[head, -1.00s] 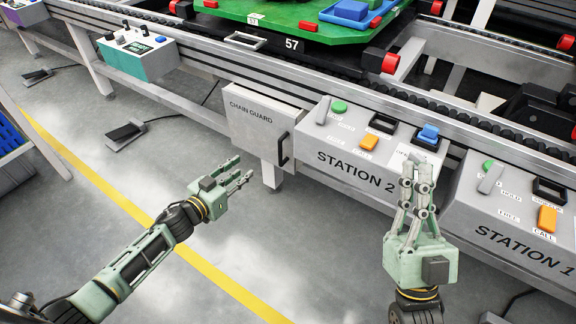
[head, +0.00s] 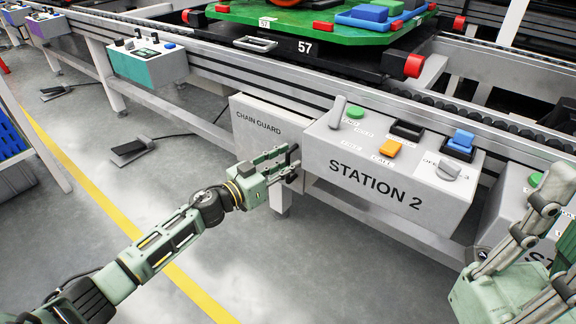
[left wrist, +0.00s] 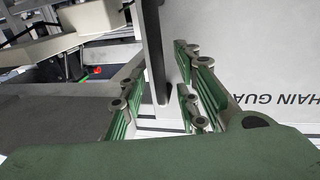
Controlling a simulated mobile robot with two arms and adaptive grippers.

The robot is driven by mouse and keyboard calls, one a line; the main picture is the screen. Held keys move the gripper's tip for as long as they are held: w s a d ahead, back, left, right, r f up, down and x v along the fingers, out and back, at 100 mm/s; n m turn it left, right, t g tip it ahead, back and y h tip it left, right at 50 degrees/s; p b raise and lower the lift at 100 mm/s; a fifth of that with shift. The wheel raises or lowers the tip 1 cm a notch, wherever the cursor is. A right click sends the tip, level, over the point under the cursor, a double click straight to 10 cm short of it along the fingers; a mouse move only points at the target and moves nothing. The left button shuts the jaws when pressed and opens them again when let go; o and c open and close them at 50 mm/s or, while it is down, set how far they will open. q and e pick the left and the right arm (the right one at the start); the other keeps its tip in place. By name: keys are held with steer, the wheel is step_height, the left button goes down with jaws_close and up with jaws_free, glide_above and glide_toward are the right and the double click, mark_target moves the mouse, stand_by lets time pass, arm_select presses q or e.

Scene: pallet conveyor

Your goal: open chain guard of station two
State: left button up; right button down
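The grey chain guard panel (head: 262,128) hangs closed beside the station 2 box (head: 390,175). Its dark upright handle (head: 293,152) is at its right edge, partly hidden by my left gripper (head: 284,163). In the left wrist view the handle (left wrist: 153,50) stands between the fingers of the left gripper (left wrist: 158,100), with gaps at both sides. The left gripper is open around it, not clamped. The panel (left wrist: 255,70) fills the right of that view. My right gripper (head: 545,230) is at the right edge, partly cut off; its opening is unclear.
Station 2 has a grey lever, green, orange and blue controls and a grey knob. A pallet (head: 305,62) marked 57 sits on the conveyor behind. A leg stands below the guard. A teal-sided control box (head: 148,62) is at left.

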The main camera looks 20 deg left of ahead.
arm_select(q)
steer(key=shift+w+d, duration=0.25)
steer(key=shift+w, duration=0.15)
jaws_close()
steer(key=shift+s, duration=0.1)
steer(key=shift+d, duration=0.1)
